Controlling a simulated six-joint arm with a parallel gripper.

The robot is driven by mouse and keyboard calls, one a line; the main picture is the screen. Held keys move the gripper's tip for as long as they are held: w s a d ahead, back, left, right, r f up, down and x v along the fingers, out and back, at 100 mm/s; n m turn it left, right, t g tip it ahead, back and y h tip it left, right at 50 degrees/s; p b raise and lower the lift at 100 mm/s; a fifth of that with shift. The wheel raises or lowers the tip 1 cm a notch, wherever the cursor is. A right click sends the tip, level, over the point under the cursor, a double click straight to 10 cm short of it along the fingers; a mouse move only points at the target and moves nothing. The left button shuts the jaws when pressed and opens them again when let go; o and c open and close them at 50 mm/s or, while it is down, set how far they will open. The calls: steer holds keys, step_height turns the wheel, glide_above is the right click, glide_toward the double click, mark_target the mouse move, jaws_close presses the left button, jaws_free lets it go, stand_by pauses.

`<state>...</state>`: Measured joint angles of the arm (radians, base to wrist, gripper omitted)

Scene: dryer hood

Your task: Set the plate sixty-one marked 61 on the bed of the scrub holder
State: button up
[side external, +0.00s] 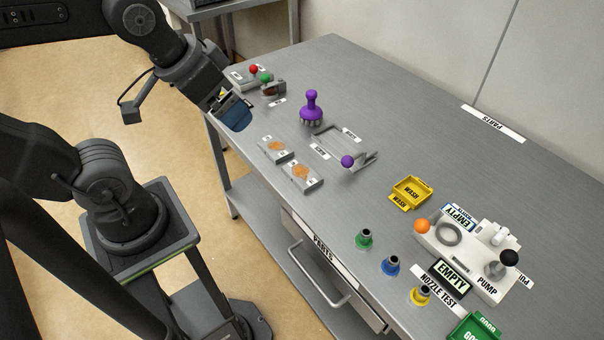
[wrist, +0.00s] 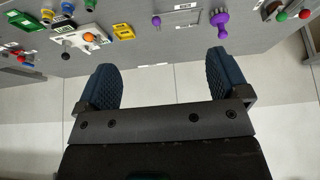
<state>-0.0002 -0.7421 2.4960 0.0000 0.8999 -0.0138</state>
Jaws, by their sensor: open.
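Two grey plates with orange patches lie flat near the table's near edge, an upper one (side external: 275,150) and a lower one (side external: 301,177). Their small marks are too small to read, so I cannot tell which is 61. A grey frame with a purple knob (side external: 347,161), apparently the scrub holder, stands right of them; it also shows at the top of the wrist view (wrist: 184,17). No plate is visible on it. My gripper (side external: 235,112) is open and empty, above and left of the plates; both fingers show spread in the wrist view (wrist: 164,78). The plates are not in the wrist view.
A purple brush (side external: 311,106) stands behind the holder. A fixture with red and green knobs (side external: 259,78) is at the far left. A yellow tray (side external: 410,193), several coloured nozzles (side external: 390,265) and a white pump unit (side external: 468,250) are to the right. The table's back is clear.

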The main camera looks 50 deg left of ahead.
steer(key=w+f+n+g, duration=0.3)
steer(key=w+f+n, duration=0.1)
steer(key=w+n, duration=0.45)
steer(key=n+g, duration=0.3)
steer(key=n, duration=0.6)
glide_above(302, 172)
steer(key=f, duration=1.8)
steer(key=shift+w+d+f, duration=0.25)
steer(key=shift+w, duration=0.1)
steer(key=shift+s+a+f, duration=0.1)
steer(key=shift+s+f, duration=0.1)
steer(key=shift+f, duration=1.15)
steer(key=shift+s+a+f, duration=0.1)
steer(key=shift+s+f, duration=0.05)
steer(key=shift+f, duration=1.15)
steer(key=shift+c, duration=0.3)
steer(key=c, duration=1.1)
